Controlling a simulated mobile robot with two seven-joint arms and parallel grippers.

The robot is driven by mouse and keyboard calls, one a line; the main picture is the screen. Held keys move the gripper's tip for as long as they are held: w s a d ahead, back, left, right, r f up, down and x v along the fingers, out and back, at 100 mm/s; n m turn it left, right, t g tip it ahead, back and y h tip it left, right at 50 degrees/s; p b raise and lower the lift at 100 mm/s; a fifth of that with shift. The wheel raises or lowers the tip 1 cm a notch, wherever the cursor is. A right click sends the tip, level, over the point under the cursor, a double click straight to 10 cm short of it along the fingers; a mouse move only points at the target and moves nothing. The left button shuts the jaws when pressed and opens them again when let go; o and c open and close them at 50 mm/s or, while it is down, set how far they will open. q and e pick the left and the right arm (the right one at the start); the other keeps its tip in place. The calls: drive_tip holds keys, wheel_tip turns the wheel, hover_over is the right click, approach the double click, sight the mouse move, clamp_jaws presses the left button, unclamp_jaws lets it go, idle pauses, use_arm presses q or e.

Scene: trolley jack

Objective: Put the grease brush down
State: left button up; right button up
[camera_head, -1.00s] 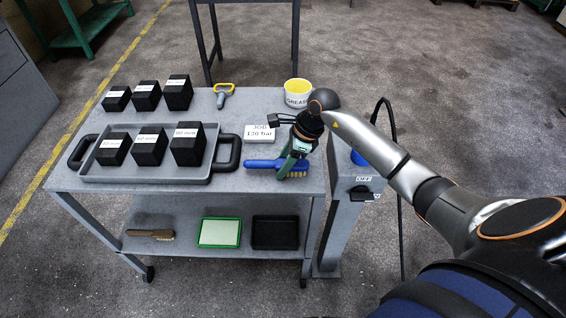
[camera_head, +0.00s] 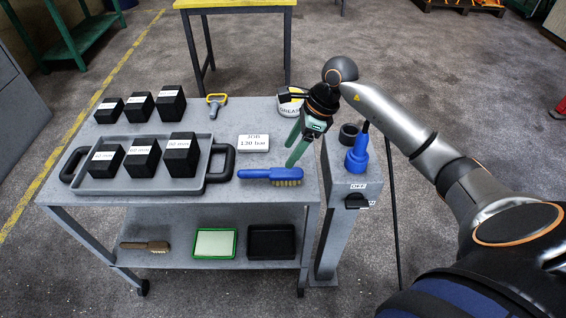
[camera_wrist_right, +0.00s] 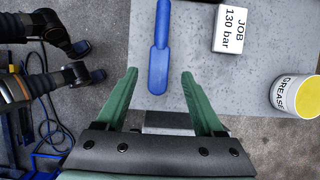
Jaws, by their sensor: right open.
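The blue grease brush (camera_head: 257,173) with tan bristles lies on the grey trolley top (camera_head: 222,203) near its front right edge. Its handle points left and its bristle end right. In the right wrist view the brush (camera_wrist_right: 158,50) lies just beyond the fingertips, its bristles hidden. My right gripper (camera_head: 291,154) is open and empty, above the bristle end and apart from it; its green fingers also show in the right wrist view (camera_wrist_right: 159,75). My left gripper is not in view.
A white grease pot (camera_head: 290,104) stands behind the right gripper. A white job card (camera_head: 253,143) lies behind the brush. A grey tray (camera_head: 100,182) with black blocks is on the left. A post with a blue fitting (camera_head: 357,155) stands right of the trolley.

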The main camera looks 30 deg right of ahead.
drive_tip(key=s+a+r+m+t+y, duration=0.1)
drive_tip(key=s+a+m+t+y, duration=0.1)
drive_tip(key=a+m+y, duration=0.6)
drive_tip(key=s+a+r+m+t+y, duration=0.15)
drive_tip(key=a+y, duration=0.25)
drive_tip(key=a, duration=0.8)
drive_tip(key=s+d+f+m+t+h, duration=0.1)
drive_tip(key=d+f+m+t+h, duration=0.35)
drive_tip(key=m, duration=0.85)
drive_tip(key=s+d+f+m+t+h, duration=0.15)
drive_tip(key=f+m+t+h, duration=0.45)
drive_tip(key=m, duration=0.8)
drive_tip(key=s+f+m+g+h, duration=0.3)
drive_tip(key=s+f+m+g, duration=0.4)
drive_tip(key=s+f, duration=0.6)
drive_tip(key=shift+f+m, duration=0.9)
drive_tip(key=shift+m, duration=0.15)
